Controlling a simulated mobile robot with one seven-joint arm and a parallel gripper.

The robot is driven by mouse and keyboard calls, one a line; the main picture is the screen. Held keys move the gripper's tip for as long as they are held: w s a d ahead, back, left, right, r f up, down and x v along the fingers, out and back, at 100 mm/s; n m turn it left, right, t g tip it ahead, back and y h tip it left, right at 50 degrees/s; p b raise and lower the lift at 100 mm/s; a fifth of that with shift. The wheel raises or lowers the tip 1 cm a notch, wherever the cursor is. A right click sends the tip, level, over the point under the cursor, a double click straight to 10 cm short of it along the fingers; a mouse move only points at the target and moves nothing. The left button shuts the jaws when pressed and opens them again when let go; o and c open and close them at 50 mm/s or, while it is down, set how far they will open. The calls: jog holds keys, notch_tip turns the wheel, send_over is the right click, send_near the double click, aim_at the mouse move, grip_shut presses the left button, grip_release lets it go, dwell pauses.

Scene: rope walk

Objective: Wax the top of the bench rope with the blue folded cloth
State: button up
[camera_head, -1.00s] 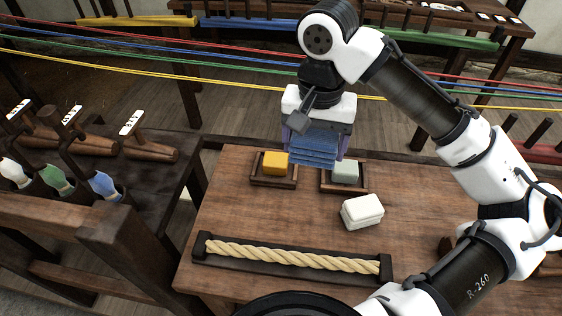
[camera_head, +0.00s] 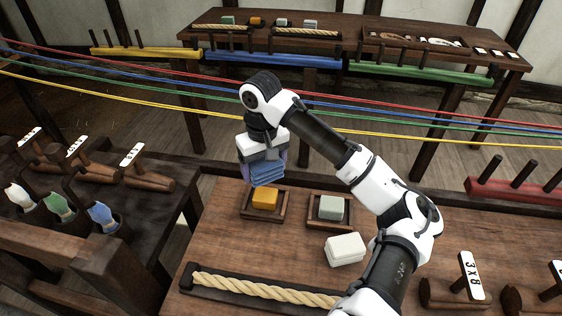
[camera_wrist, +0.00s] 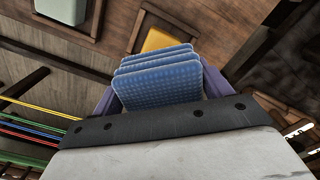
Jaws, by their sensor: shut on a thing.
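My gripper (camera_head: 264,168) is shut on the blue folded cloth (camera_head: 267,174), holding it above the back left of the wooden bench (camera_head: 225,228). In the wrist view the cloth (camera_wrist: 160,80) shows as several stacked blue layers between the fingers. An orange-yellow block (camera_head: 265,198) sits in a small wooden tray just below the cloth; a gap between them cannot be judged exactly. The bench rope (camera_head: 262,289) is thick, pale and twisted, lying in a dark holder along the bench's front edge, apart from the cloth. My arm hides its right end.
A grey-green block (camera_head: 331,207) sits in a second tray. A white folded cloth (camera_head: 345,249) lies right of centre. Coloured ropes (camera_head: 400,123) stretch behind the bench.

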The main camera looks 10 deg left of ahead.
aim_at(265, 194)
jog(key=shift+a+f, duration=0.15)
jog(key=shift+f, duration=0.25)
notch_tip(265, 194, down, 6)
jog(key=b, duration=0.6)
jog(key=shift+r, duration=0.25)
jog(key=shift+f, duration=0.55)
dwell(2.0)
jog(key=shift+r, duration=0.1)
notch_tip(265, 194, up, 7)
jog(key=p, duration=0.7)
dwell(0.8)
